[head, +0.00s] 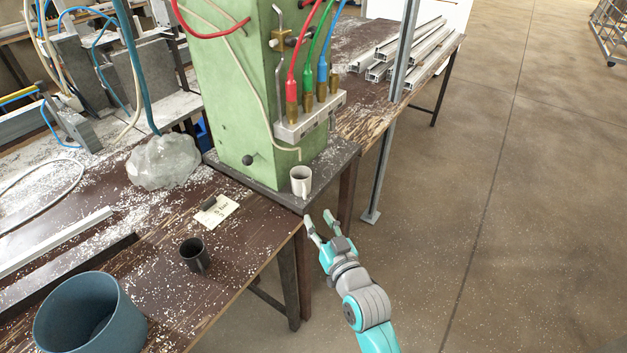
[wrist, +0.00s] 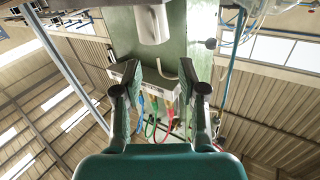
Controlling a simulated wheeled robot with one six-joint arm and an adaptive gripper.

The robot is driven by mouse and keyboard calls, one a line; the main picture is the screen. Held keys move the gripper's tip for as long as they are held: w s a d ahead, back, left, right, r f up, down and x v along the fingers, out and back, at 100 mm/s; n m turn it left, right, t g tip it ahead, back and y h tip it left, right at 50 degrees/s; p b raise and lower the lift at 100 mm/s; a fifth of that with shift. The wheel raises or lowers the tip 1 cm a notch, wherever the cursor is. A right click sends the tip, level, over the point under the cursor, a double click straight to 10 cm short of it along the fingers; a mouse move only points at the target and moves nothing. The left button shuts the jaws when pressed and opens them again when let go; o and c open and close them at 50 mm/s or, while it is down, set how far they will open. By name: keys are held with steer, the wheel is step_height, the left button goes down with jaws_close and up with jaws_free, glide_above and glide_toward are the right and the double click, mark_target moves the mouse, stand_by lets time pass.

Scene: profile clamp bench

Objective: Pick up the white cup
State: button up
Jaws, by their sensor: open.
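The white cup (head: 301,181) stands upright on the dark base plate of the green machine, near the plate's front corner. My gripper (head: 319,221) is open and empty, just below and to the right of the cup in the head view, apart from it. In the wrist view the white cup (wrist: 152,23) shows at the top, ahead of and between the two open fingers (wrist: 160,82). No contact with the cup is visible.
The green machine (head: 233,90) rises behind the cup, with coloured hoses and a manifold (head: 310,116). A dark cup (head: 194,254), a blue bucket (head: 88,318) and a paper note (head: 215,212) are on the bench. A metal post (head: 388,130) stands to the right; open floor lies beyond.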

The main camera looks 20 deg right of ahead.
mark_target(305, 189)
steer(key=shift+w+r, duration=0.1)
steer(key=shift+w, duration=5.35)
jaws_close()
